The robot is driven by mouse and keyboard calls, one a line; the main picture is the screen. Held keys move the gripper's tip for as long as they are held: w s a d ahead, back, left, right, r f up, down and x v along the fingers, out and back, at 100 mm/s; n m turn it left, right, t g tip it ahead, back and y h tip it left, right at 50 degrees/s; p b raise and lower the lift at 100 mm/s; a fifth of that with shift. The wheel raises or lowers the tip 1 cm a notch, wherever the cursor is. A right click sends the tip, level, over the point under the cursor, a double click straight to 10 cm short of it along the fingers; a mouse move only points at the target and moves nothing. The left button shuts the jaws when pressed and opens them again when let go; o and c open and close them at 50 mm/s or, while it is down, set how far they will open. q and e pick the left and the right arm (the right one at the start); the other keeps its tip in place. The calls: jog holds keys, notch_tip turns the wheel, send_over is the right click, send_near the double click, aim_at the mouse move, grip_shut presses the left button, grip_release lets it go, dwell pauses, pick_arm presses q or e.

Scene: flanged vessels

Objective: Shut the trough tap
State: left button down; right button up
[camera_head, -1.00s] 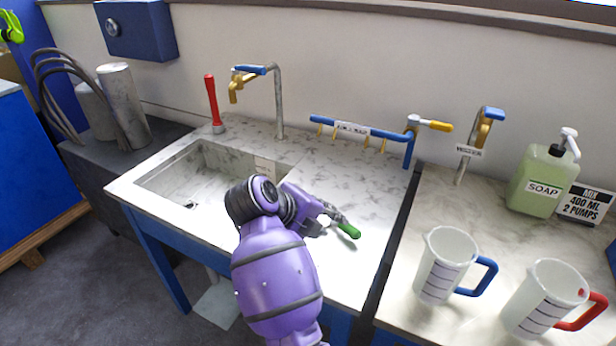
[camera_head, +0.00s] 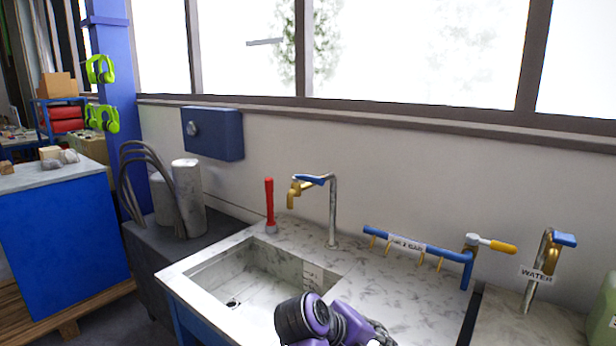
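The sink tap (camera_head: 333,212) stands behind the stone trough (camera_head: 190,285). It has a grey upright pipe, a brass spout pointing down on its left, and a blue lever (camera_head: 311,180) lying along the top arm. I see no water stream below the spout. A purple arm, apparently my left, reaches in at the bottom edge, in front of the trough's right side. Its gripper (camera_head: 381,338) is mostly cut off by the bottom edge, well below and apart from the tap, so its fingers cannot be judged. My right gripper is not in view.
A red-handled tool (camera_head: 269,203) stands upright left of the tap. A blue pipe rail (camera_head: 415,247) with several small nozzles and a yellow-ended valve handle (camera_head: 495,245) is to the right. Beyond is another tap (camera_head: 540,265) labelled WATER. A grey cylinder (camera_head: 188,195) and hoses stand left.

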pick_arm(q)
jog(key=shift+w+d+r, duration=0.1)
jog(key=shift+w, duration=0.25)
jog(key=shift+s, duration=0.2)
jog(key=shift+s+a, duration=0.25)
jog(key=shift+s, duration=0.05)
jog(key=shift+s, duration=0.1)
